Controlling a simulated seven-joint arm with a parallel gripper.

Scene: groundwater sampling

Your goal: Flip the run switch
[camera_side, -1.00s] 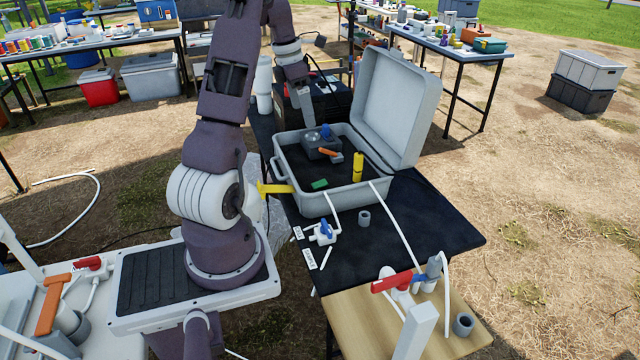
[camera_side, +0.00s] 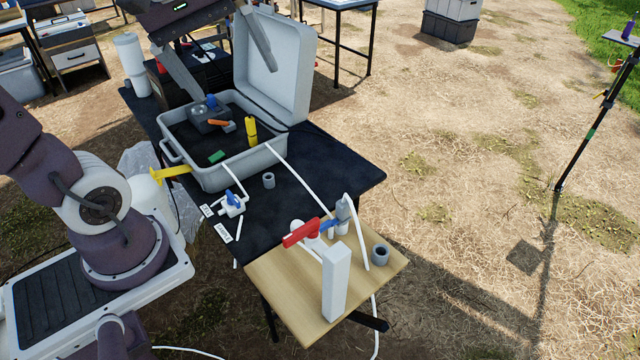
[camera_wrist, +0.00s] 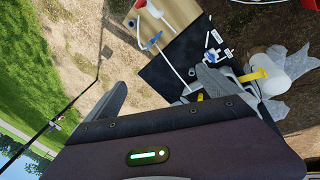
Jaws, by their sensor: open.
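An open grey case (camera_side: 240,168) stands on a black table. Inside it a dark grey control box (camera_side: 208,117) carries a blue knob (camera_side: 212,101) and an orange lever (camera_side: 221,125). A yellow cylinder (camera_side: 251,131) and a small green block (camera_side: 217,156) are also in the case. I cannot tell which part is the run switch. My gripper (camera_side: 238,83) is high above the back of the case, fingers apart and empty, touching nothing I can see. In the wrist view my gripper (camera_wrist: 160,77) has spread fingers; the right one covers much of the case.
The raised lid (camera_side: 275,75) stands behind the case on the right. A yellow handle (camera_side: 172,171) sticks out at the left. A white valve with a blue handle (camera_side: 232,202) and a grey cup (camera_side: 268,180) are in front. A red-handled valve (camera_side: 302,232) stands on the wooden board (camera_side: 290,290).

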